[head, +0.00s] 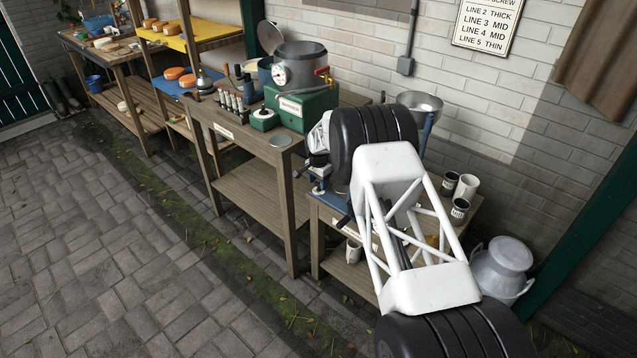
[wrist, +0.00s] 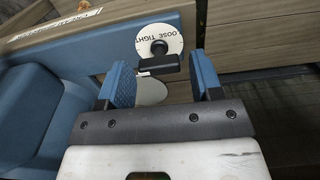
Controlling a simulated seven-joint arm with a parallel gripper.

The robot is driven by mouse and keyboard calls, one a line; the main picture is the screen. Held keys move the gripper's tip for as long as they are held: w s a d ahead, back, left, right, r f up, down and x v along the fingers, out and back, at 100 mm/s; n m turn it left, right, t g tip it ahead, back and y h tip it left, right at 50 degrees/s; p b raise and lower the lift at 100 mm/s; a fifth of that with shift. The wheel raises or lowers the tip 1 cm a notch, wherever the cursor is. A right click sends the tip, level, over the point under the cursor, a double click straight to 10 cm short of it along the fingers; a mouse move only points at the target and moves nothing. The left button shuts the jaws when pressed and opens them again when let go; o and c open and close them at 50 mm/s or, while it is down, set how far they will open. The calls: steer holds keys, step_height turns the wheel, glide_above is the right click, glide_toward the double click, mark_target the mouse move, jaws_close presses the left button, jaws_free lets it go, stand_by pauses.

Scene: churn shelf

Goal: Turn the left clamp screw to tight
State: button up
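In the wrist view, the clamp screw (wrist: 159,47) is a black knob with a short black crossbar (wrist: 165,64). It sits on a white round dial (wrist: 174,37) marked LOOSE and TIGHT, on a blue body (wrist: 112,43). My gripper (wrist: 161,73) is open, with one blue-padded finger on each side of the crossbar. I cannot tell whether either finger touches it. The pointer's reading is unclear. In the head view, my arm hides most of the blue clamp device on the low bench, and the screw cannot be made out.
In the wrist view, a blue curved part (wrist: 40,115) fills the left, and wooden boards (wrist: 250,35) lie at the right. In the head view, a green box with a metal pot (head: 300,62) stands on the neighbouring bench. Cups (head: 466,187) and a milk churn (head: 502,266) are at the right.

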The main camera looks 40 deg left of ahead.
steer(key=shift+o, duration=0.6)
steer(key=shift+f, duration=0.1)
steer(key=shift+r, duration=3.95)
